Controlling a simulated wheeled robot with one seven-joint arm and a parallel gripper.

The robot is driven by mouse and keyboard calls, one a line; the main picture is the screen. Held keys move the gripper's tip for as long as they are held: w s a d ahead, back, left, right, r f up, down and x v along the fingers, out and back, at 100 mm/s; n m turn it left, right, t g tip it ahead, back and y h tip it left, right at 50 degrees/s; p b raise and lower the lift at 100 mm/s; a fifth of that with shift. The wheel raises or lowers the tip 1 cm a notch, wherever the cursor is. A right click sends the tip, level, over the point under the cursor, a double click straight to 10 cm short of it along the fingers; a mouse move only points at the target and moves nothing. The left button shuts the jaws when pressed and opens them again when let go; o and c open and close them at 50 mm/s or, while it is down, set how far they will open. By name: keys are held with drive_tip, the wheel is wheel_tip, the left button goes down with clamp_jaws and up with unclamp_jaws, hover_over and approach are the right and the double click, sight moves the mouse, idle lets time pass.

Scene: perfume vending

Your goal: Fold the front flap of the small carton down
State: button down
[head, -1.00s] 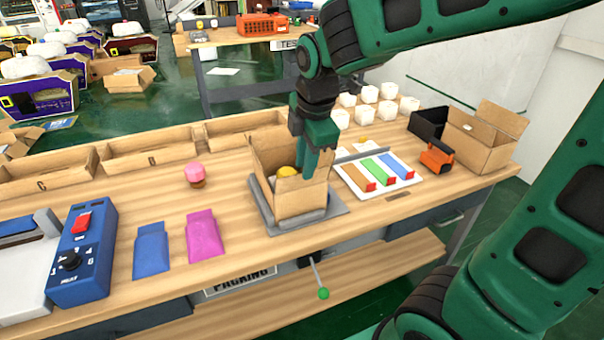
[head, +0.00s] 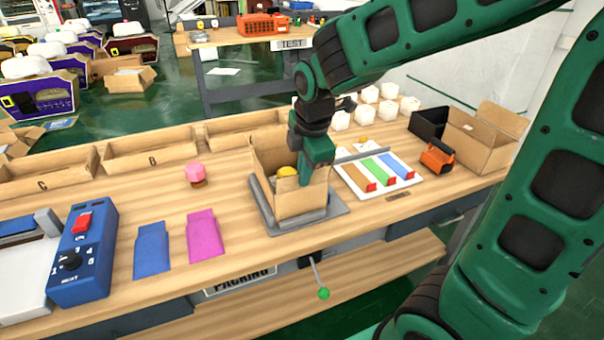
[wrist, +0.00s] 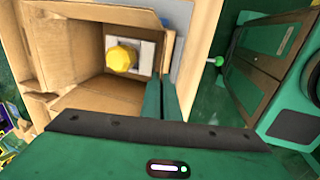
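The small carton (head: 290,203) stands open on a grey plate (head: 338,210) on the packing bench. Its brown flaps stand up around the opening. Inside it is an item with a yellow faceted top (wrist: 121,58) on a pale square base. My gripper (head: 305,184) points down at the carton's front right, its fingers overlapping the front side in the head view. In the wrist view the fingers (wrist: 163,88) are together, with nothing seen between them, over the carton's front edge. They hide part of that edge, and I cannot tell whether they touch the front flap.
A tray with coloured strips (head: 378,172) lies right of the carton. An orange device (head: 437,157) and a larger open box (head: 480,140) stand farther right. Pink (head: 206,235) and blue (head: 152,250) pouches lie to the left. A green-knobbed lever (head: 322,293) hangs below the bench's front edge.

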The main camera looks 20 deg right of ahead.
drive_tip(key=shift+w, duration=0.1)
drive_tip(key=w+g, duration=0.1)
drive_tip(key=g, duration=0.1)
drive_tip(key=w+g, duration=0.1)
drive_tip(key=g, duration=0.1)
drive_tip(key=w+g, duration=0.1)
drive_tip(key=g, duration=0.1)
drive_tip(key=shift+f, duration=0.1)
drive_tip(key=shift+w+f+g, duration=0.3)
drive_tip(key=shift+w+g, duration=0.1)
drive_tip(key=shift+g, duration=0.8)
drive_tip(key=shift+w+f+g, duration=0.3)
drive_tip(key=shift+w+g, duration=0.1)
drive_tip(key=shift+g, duration=0.8)
drive_tip(key=shift+w+f+g, duration=0.3)
drive_tip(key=shift+w+g, duration=0.1)
drive_tip(key=shift+g, duration=0.8)
drive_tip(key=c, duration=2)
unclamp_jaws()
